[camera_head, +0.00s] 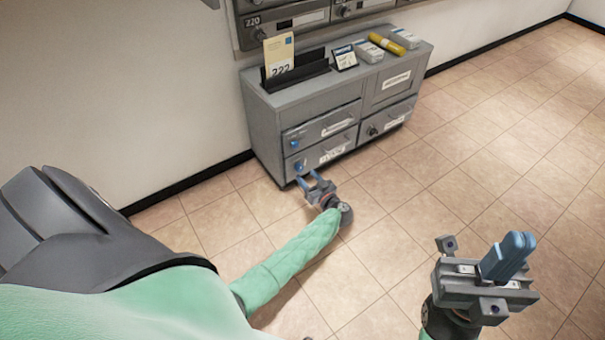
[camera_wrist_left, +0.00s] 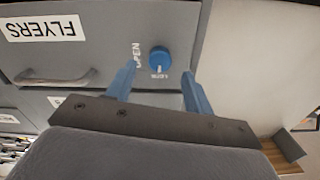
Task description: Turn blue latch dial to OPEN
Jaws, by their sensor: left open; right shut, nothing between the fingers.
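The blue latch dial (camera_wrist_left: 159,59) is a round knob on the front of the FLYERS drawer, at the lower left of the grey cabinet in the head view (camera_head: 299,165). In the left wrist view, which looks upside down, OPEN is printed left of the dial and another, smaller label sits below it. My left gripper (camera_head: 309,177) is open and empty, its blue fingers pointing at the drawer front. The dial shows between and beyond its fingertips (camera_wrist_left: 159,72), apart from both. My right gripper (camera_head: 521,240) is shut and empty at the lower right.
The grey cabinet (camera_head: 262,125) has another blue knob (camera_head: 294,144) on the drawer above and a dark knob (camera_head: 372,131) on the right. A drawer handle (camera_wrist_left: 58,78) sticks out beside the dial. A yellow card (camera_head: 278,53) and small boxes stand on top. The tiled floor (camera_head: 480,140) is clear.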

